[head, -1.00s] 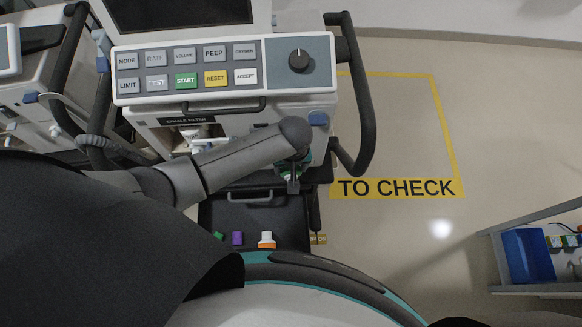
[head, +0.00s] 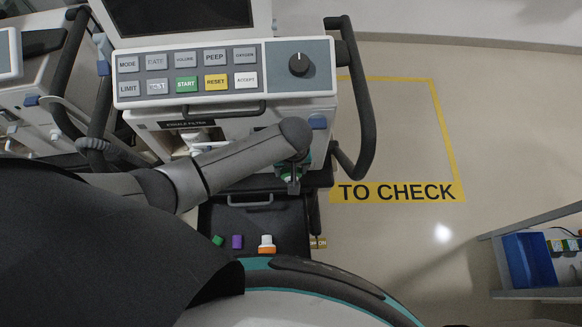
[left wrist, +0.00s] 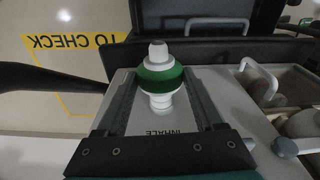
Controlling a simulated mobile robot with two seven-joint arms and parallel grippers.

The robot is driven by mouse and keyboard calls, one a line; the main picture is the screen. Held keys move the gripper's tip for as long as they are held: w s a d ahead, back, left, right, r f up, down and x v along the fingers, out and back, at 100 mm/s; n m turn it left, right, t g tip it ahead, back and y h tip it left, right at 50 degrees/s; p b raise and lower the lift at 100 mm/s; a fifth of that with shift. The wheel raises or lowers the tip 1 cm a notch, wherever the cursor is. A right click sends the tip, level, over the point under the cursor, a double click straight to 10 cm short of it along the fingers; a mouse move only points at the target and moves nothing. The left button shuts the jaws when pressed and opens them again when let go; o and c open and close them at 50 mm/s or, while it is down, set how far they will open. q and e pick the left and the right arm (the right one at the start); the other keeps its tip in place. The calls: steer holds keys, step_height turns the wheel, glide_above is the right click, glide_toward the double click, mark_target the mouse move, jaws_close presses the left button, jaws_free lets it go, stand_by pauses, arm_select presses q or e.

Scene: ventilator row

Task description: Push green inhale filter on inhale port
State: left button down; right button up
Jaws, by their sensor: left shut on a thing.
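The green inhale filter (left wrist: 160,78) has a green band and white stems at both ends. It stands between the two fingers of my left gripper (left wrist: 160,68) in the left wrist view, and the gripper is shut on it. In the head view my left gripper (head: 292,183) is below the ventilator's front panel, at its right side. Only a little green of the filter shows there, under my arm. The INHALE label (left wrist: 173,132) reads upside down in the left wrist view. I cannot tell whether the filter's stem touches the inhale port. My right gripper is not in view.
The ventilator panel (head: 225,72) is above my arm, with a black handle (head: 362,110) at its right. A dark tray (head: 250,218) below carries green, purple and orange-white caps. Open floor marked TO CHECK (head: 397,191) lies right; a cart with a blue bin (head: 527,259) stands beyond.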

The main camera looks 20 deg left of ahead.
arm_select(q)
steer(key=shift+w+a+r, duration=0.1)
steer(key=shift+w+a, duration=0.1)
steer(key=shift+w, duration=0.1)
steer(key=shift+c, duration=2.2)
jaws_free()
steer(key=o, duration=0.3)
steer(key=shift+o, duration=0.7)
steer(key=shift+s+d, duration=0.1)
steer(key=shift+s, duration=0.05)
step_height(320, 180, up, 15)
steer(key=s+p, duration=0.1)
steer(key=p, duration=0.4)
steer(key=shift+s+d, duration=0.3)
steer(key=shift+d, duration=0.1)
